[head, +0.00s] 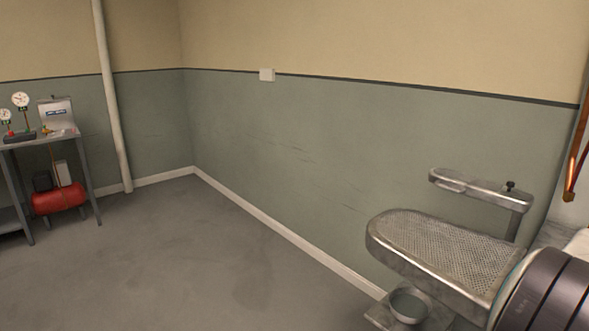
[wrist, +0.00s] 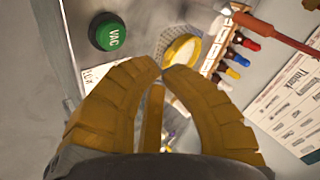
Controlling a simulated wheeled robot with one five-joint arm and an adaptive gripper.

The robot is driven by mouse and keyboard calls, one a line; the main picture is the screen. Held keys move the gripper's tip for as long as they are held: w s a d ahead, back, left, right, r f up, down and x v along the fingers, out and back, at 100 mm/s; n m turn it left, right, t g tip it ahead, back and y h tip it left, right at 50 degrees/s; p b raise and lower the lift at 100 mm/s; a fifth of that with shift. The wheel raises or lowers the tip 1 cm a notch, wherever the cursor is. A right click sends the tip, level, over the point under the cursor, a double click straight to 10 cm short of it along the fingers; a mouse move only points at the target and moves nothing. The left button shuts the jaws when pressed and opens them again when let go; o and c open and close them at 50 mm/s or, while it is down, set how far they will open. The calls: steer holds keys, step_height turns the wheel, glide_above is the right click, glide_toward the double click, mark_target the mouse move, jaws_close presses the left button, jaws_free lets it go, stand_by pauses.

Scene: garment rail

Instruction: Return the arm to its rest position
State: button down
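My gripper (wrist: 163,72) shows in the wrist view, with yellow ribbed fingers that curve inward until their tips meet. A narrow yellow piece stands between the fingers and looks like part of the gripper. I see nothing gripped at the tips. Beyond the fingers is a grey metal panel (wrist: 150,22) with a green round button marked VAC (wrist: 108,32). My gripper is not in the head view. There, a dark rounded part of what looks like my own arm shows at the lower right edge.
A metal pressing board (head: 445,250) with a small upper arm (head: 480,188) stands at the right. A table with gauges (head: 45,138) and a red tank (head: 58,199) stand at the left. The floor (head: 190,260) between is clear. Coloured knobs (wrist: 237,60) and a printed sheet (wrist: 290,105) lie beyond my gripper.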

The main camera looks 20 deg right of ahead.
steer(key=s+a+f+n+g+y, duration=0.1)
steer(key=a+f+n+y, duration=0.2)
steer(key=a+f+n, duration=0.3)
steer(key=s+a+f+n+y, duration=0.2)
steer(key=a+f+n+y, duration=0.15)
steer(key=a, duration=0.45)
steer(key=w+a+n+y, duration=0.1)
steer(key=w+a+n, duration=0.25)
steer(key=a, duration=0.45)
steer(key=w+a+n, duration=0.2)
steer(key=a+n, duration=0.2)
steer(key=a, duration=0.5)
steer(key=w+a+n+y, duration=0.1)
steer(key=w+a+n, duration=0.25)
steer(key=a, duration=0.45)
steer(key=w+a+r+n+t, duration=0.2)
steer(key=w+a+n, duration=0.1)
steer(key=a+n, duration=0.55)
step_height(320, 180, up, 16)
steer(key=a+m+p, duration=0.1)
steer(key=p, duration=1.3)
steer(key=shift+s+a+r+m+t+p, duration=0.2)
steer(key=shift+s+a+m+t+p, duration=0.1)
steer(key=shift+s, duration=0.05)
